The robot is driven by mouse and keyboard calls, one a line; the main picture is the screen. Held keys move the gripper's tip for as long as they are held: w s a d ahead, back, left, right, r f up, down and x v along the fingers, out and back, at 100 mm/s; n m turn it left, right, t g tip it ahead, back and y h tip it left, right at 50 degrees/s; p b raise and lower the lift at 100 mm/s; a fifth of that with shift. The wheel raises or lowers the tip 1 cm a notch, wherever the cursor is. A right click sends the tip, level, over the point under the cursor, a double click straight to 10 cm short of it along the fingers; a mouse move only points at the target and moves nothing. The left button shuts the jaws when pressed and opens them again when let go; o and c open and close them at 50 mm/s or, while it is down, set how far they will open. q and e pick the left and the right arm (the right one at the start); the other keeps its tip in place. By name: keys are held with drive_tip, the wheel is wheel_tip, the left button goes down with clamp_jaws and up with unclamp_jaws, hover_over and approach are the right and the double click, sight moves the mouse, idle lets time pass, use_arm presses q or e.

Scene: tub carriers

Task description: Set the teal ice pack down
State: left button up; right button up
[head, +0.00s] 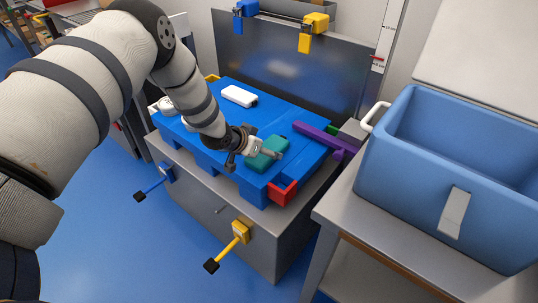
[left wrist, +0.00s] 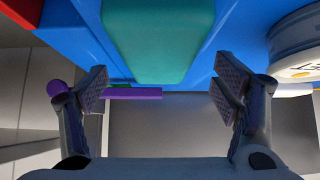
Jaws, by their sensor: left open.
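The teal ice pack (head: 267,150) lies on the blue pallet-like board (head: 222,172), near its front right part. My left gripper (head: 256,157) is open at the pack, reaching down from the left and partly covering it. In the left wrist view the teal pack (left wrist: 160,40) shows at the top, between and beyond the two spread fingers (left wrist: 163,85). No finger visibly presses on it there. The pack's far end is cut off by that view's edge. My right gripper is in neither view.
A large blue tub (head: 400,165) stands at right. A grey panel (head: 290,70) rises behind. Blue and yellow-black handles (head: 240,232) jut out from the bench front.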

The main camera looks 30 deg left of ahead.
use_arm(q)
drive_tip(key=shift+x, duration=0.95)
drive_tip(key=shift+r, duration=0.1)
drive_tip(key=shift+c, duration=0.3)
drive_tip(key=c, duration=1.6)
